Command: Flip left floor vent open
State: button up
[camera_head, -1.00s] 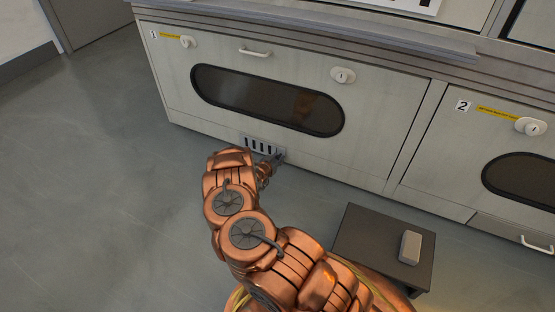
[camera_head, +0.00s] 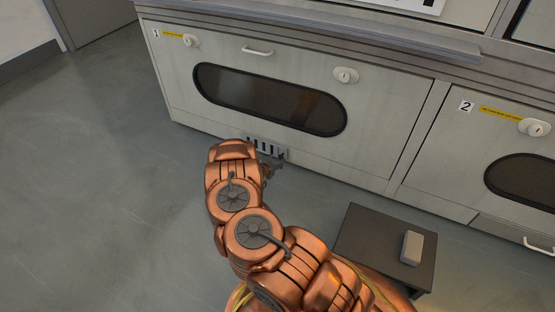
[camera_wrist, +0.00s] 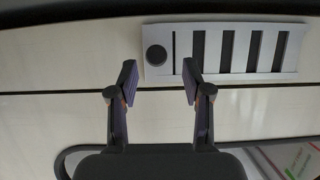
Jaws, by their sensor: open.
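The left floor vent (camera_head: 266,146) is a small light-grey plate with dark slots, low on the front of cabinet 1. In the wrist view the vent (camera_wrist: 289,52) shows at the upper right, with a round dark knob (camera_wrist: 156,55) at its left end. It looks flat against the panel. My gripper (camera_wrist: 159,76) is open and empty, its two fingers pointing at the panel. The knob lies between and just beyond the fingertips in that picture. I cannot tell whether either finger touches the vent. In the head view my gripper (camera_head: 275,163) is partly hidden behind my copper arm.
Cabinet 1 has an oval dark window (camera_head: 268,100), a handle (camera_head: 257,51) and a white latch (camera_head: 345,75). A dark low stand (camera_head: 360,240) with a grey block (camera_head: 411,248) stands at the lower right. The floor (camera_head: 90,190) to the left is clear.

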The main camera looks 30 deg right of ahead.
jog(key=v, duration=0.8)
jog(key=shift+s+a, duration=0.2)
jog(key=shift+a, duration=0.15)
jog(key=shift+r, duration=0.15)
